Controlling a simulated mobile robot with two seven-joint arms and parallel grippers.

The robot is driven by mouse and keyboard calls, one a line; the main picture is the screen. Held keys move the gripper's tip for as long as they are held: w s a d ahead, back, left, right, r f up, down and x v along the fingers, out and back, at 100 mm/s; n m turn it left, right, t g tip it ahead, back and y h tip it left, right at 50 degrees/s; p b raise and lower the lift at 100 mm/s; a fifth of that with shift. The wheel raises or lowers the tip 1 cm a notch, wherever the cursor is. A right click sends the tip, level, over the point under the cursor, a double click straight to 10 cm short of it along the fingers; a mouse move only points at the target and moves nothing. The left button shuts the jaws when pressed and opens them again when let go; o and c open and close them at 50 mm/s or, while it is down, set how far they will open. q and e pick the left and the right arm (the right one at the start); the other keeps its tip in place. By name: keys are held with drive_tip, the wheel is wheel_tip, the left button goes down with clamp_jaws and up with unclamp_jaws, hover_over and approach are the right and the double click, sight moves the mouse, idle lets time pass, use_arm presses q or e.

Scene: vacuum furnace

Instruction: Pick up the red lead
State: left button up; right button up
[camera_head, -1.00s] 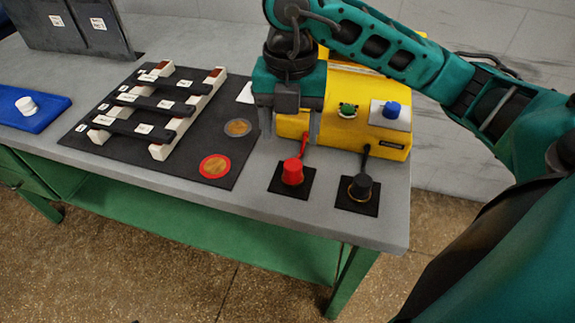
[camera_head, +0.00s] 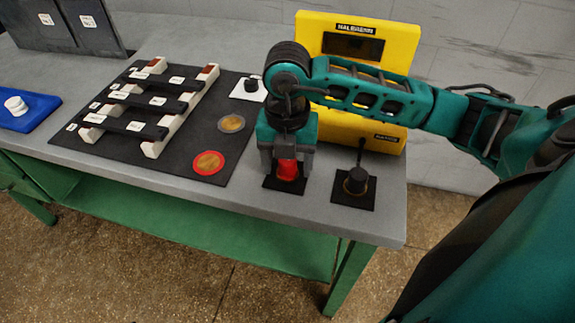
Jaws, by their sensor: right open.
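The red lead (camera_head: 287,170) stands on a small black square pad at the front right of the grey table, in the head view. My right gripper (camera_head: 286,170) is open and points down over it. Its two fingers are on either side of the red lead's body, left and right. I cannot tell whether they touch it. The gripper hides the top of the red lead and its cable. My left gripper is not in view.
A black lead (camera_head: 356,181) stands on its own pad just right. The yellow meter (camera_head: 400,45) stands behind my right arm. Left are a dark mat (camera_head: 185,165) with a white-and-black rack, a red-ringed disc (camera_head: 208,162) and a blue tray (camera_head: 30,120).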

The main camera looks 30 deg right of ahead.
drive_tip(key=shift+c, duration=0.2)
drive_tip(key=c, duration=1.2)
drive_tip(key=shift+r, duration=0.15)
